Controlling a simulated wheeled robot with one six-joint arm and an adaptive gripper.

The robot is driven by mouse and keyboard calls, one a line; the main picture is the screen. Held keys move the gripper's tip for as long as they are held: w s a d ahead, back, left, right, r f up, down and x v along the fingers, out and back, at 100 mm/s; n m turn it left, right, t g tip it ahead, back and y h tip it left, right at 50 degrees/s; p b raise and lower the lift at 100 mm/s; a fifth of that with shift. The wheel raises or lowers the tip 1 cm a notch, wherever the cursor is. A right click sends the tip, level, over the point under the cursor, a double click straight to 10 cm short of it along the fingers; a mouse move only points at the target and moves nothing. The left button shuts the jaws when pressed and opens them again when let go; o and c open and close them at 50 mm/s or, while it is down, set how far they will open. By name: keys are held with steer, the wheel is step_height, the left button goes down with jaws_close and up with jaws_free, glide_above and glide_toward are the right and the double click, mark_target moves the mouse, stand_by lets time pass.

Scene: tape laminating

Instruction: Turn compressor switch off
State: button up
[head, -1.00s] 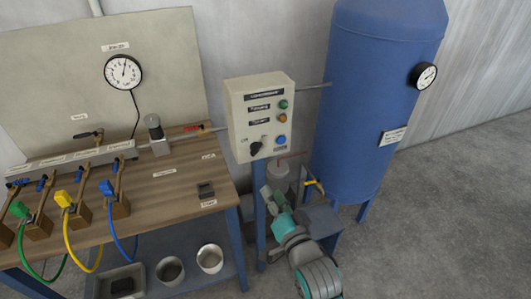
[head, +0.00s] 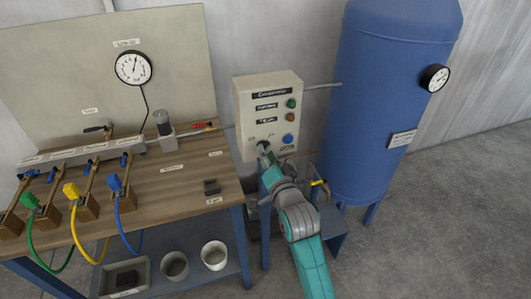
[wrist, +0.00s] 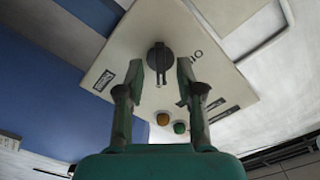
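The compressor control box (head: 270,87) is pale and stands between the workbench and the blue tank. Its black rotary switch (wrist: 159,56) shows in the wrist view as a round knob with a raised bar. In the head view the switch (head: 263,143) is partly covered by my gripper (head: 265,154), which is at the lower left of the panel. In the wrist view my gripper (wrist: 159,73) is open. Its two fingers stand either side of the switch, with visible gaps. Contact cannot be made out.
A blue button (head: 288,139), an orange lamp (head: 291,117) and a green lamp (head: 291,103) sit on the same panel. The blue tank (head: 385,100) stands to the right. The wooden workbench (head: 185,187) with hoses is to the left.

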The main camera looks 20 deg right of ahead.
steer(key=shift+w, duration=0.65)
jaws_close()
steer(key=shift+n, duration=0.3)
steer(key=n, duration=1.7)
steer(key=shift+d, duration=0.1)
steer(key=shift+n, duration=0.3)
